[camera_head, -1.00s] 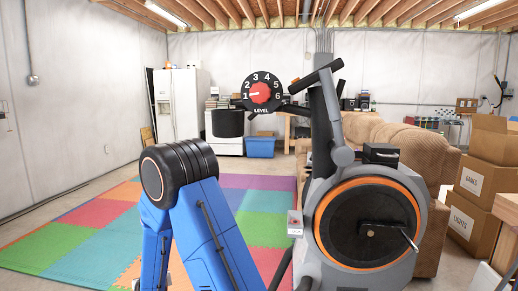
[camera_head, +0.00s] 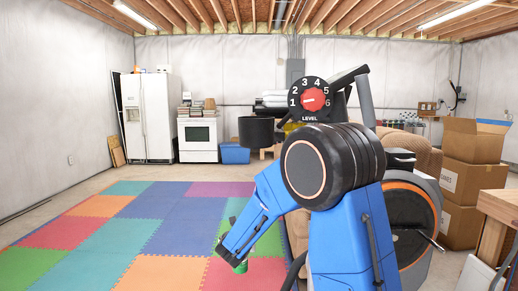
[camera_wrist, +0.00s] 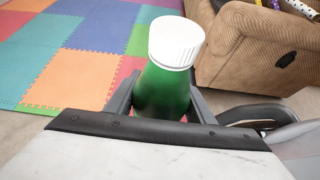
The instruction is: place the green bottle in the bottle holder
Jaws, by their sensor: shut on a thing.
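The green bottle with a white cap (camera_wrist: 165,90) stands between the two grey fingers of my gripper (camera_wrist: 160,103) in the wrist view, cap toward the camera. My gripper is shut on it. In the head view only a small green part of the bottle (camera_head: 240,268) shows below my gripper (camera_head: 234,256), low over the mat; the rest is hidden by the arm. A black open cylinder, which looks like the bottle holder (camera_head: 256,133), sits beside the bike's level dial (camera_head: 313,99). It is above and apart from the bottle. Its inside is not visible.
The exercise bike (camera_head: 408,225) is partly hidden behind my blue arm. A brown recliner (camera_wrist: 262,50) stands near the gripper. Cardboard boxes (camera_head: 470,184) and a wooden table (camera_head: 500,205) are at right. The coloured floor mat (camera_head: 110,235) is clear at left.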

